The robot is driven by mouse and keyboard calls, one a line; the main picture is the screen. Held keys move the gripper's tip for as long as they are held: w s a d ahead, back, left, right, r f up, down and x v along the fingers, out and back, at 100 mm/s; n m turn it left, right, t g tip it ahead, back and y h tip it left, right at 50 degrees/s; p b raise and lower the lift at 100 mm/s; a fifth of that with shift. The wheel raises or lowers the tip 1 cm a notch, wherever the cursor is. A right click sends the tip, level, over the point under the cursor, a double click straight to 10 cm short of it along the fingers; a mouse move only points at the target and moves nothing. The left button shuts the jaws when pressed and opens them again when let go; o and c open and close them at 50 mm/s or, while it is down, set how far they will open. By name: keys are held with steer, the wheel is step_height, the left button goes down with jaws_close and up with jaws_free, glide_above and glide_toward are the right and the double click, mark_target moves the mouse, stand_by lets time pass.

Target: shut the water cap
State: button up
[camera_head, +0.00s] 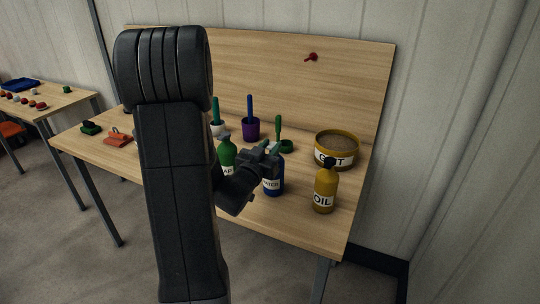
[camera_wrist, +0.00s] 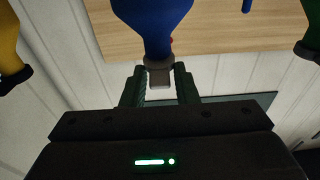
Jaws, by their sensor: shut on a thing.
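The blue water bottle (camera_head: 273,183) stands upright on the wooden table, with a white label partly readable as water. My gripper (camera_head: 266,156) is at its top, reaching in from the left. In the wrist view the blue bottle (camera_wrist: 152,22) hangs upside down in the picture, its neck toward my gripper (camera_wrist: 159,76). The two dark green fingers are shut on the greyish cap (camera_wrist: 160,77) at the neck. I cannot tell whether the cap is raised or pressed down.
A green bottle (camera_head: 227,152) stands close on the left. A yellow oil bottle (camera_head: 325,190) and a yellow-brown tub (camera_head: 337,155) stand to the right. A purple cup (camera_head: 251,130) and a green-handled tool (camera_head: 278,128) are behind. A red knob (camera_head: 311,57) is on the backboard.

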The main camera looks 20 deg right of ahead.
steer(key=shift+s+a+f+t+h+b, duration=0.1)
steer(key=shift+f+t+h+b, duration=0.65)
steer(key=shift+b, duration=3.6)
steer(key=shift+r, duration=0.3)
steer(key=o, duration=0.8)
steer(key=b+v, duration=0.1)
steer(key=v, duration=1.3)
steer(key=shift+b, duration=0.3)
